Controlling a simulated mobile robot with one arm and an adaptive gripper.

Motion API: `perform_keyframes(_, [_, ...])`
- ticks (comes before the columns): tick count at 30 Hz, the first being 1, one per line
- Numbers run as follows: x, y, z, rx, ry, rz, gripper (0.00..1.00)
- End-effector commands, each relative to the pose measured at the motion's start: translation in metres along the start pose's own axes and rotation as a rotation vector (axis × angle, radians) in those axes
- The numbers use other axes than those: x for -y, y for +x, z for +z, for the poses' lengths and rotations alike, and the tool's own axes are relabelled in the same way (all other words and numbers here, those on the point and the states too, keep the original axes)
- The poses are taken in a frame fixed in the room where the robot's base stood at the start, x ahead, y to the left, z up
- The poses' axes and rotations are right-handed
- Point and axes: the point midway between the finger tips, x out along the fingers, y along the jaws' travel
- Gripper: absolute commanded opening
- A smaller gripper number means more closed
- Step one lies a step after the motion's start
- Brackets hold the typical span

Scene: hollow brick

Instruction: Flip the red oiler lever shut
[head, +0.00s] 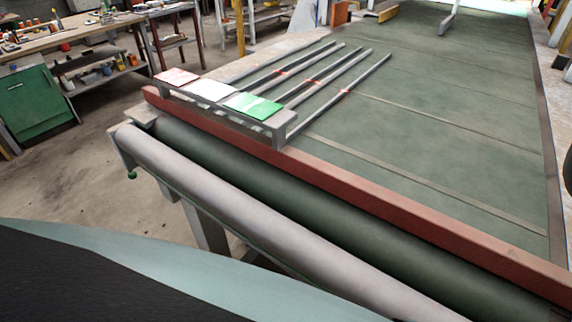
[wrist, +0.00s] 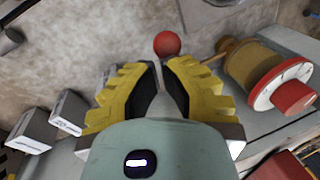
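In the wrist view, a red ball (wrist: 167,44) shows just beyond my fingertips, slightly above the gap between them. A brass-coloured oiler body (wrist: 252,66) with a white disc and a red cap lies to the right. A thin rod runs from its left side toward the ball; my right finger partly covers the link, so I cannot tell if they join. My gripper (wrist: 160,72) has yellow ribbed fingers with black pads. The head view shows neither oiler nor gripper.
In the wrist view, grey blocks (wrist: 50,117) stand at the left and a red part (wrist: 283,167) at lower right.

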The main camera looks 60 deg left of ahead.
Motion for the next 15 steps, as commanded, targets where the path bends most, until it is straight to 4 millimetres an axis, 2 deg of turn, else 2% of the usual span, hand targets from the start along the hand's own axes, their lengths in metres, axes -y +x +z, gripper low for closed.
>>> perform_keyframes(9, [0.000, -0.001, 0.000, 0.000, 0.000, 0.000, 0.00])
perform_keyframes(15, [0.002, -0.013, 0.000, 0.002, 0.000, 0.002, 0.00])
